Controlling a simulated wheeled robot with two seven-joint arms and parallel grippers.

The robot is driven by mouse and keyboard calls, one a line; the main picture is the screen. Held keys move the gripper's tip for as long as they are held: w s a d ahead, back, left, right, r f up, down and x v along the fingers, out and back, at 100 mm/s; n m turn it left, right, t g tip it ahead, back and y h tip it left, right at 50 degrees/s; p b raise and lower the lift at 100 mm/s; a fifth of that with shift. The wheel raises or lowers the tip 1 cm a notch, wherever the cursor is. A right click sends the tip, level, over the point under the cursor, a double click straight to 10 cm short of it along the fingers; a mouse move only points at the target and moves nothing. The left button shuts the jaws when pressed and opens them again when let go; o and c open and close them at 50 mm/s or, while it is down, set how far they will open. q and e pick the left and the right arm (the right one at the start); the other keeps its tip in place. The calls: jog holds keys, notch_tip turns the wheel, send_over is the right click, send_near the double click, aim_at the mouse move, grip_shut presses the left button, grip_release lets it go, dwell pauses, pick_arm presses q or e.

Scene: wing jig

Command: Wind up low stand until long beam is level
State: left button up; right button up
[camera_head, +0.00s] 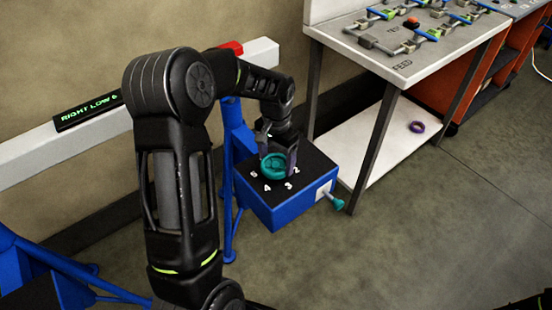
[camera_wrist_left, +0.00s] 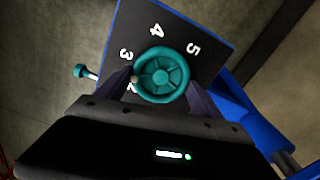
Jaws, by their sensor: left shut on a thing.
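The long white beam (camera_head: 30,160) runs along the wall behind my left arm, and a black display (camera_head: 88,110) on it reads what looks like "RIGHT LOW 6" in green. Under its right part is a blue stand (camera_head: 229,190) with a blue box (camera_head: 290,212), whose black top carries white numbers. My left gripper (camera_head: 278,158) points down at the box and is shut on the teal handwheel (camera_head: 272,172). In the left wrist view the handwheel (camera_wrist_left: 161,75) sits between the fingers, with 2, 3, 4 and 5 around it. My right gripper is not seen.
A second blue stand (camera_head: 35,270) is at the lower left, partly cut off. A teal-ended knob (camera_head: 337,204) sticks out of the box's right side. A workbench (camera_head: 385,65) with small parts stands right, a purple ring (camera_head: 416,127) on its lower shelf.

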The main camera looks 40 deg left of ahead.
aim_at(277, 163)
pick_arm(q)
jog(key=m, duration=0.4)
jog(key=shift+m, duration=0.3)
jog(key=shift+d, duration=0.1)
jog(key=o, duration=1.4)
notch_tip(277, 163, up, 8)
jog(key=shift+f, duration=0.1)
